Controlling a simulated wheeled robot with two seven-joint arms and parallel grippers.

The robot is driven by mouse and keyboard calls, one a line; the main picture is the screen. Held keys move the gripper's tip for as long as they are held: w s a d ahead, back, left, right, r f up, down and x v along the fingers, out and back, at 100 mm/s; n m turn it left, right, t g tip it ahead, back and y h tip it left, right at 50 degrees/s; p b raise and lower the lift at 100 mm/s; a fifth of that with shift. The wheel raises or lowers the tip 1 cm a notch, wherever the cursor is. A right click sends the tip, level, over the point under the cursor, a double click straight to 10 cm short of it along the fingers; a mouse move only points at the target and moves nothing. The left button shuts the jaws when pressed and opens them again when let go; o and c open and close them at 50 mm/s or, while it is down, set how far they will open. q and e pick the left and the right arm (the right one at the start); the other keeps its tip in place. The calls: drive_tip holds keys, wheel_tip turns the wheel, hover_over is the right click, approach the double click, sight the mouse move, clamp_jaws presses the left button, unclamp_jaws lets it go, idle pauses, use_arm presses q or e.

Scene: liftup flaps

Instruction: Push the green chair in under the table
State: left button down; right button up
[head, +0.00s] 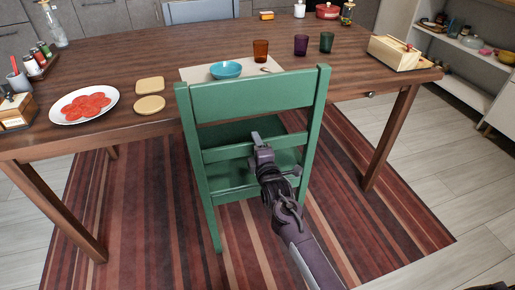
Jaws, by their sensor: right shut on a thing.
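The green chair (252,97) stands upright on the rug at the near side of the wooden table (205,50), its back towards me. Its seat reaches partly under the table edge, and its top rail stands above the tabletop in view. My right gripper (260,146) is at the lower back slat of the chair, shut on it. The wrist hides part of the slat and the seat. The front legs of the chair are mostly hidden. My left gripper is not in view.
The table holds a plate of red slices (85,104), a blue bowl (226,69), several cups and a wooden box (397,53). Table legs (390,138) stand on both sides of the chair. The striped rug (145,215) is clear around it. Shelves (470,60) stand at right.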

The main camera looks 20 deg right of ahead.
clamp_jaws()
drive_tip(key=shift+f, duration=0.25)
drive_tip(key=shift+a, duration=0.15)
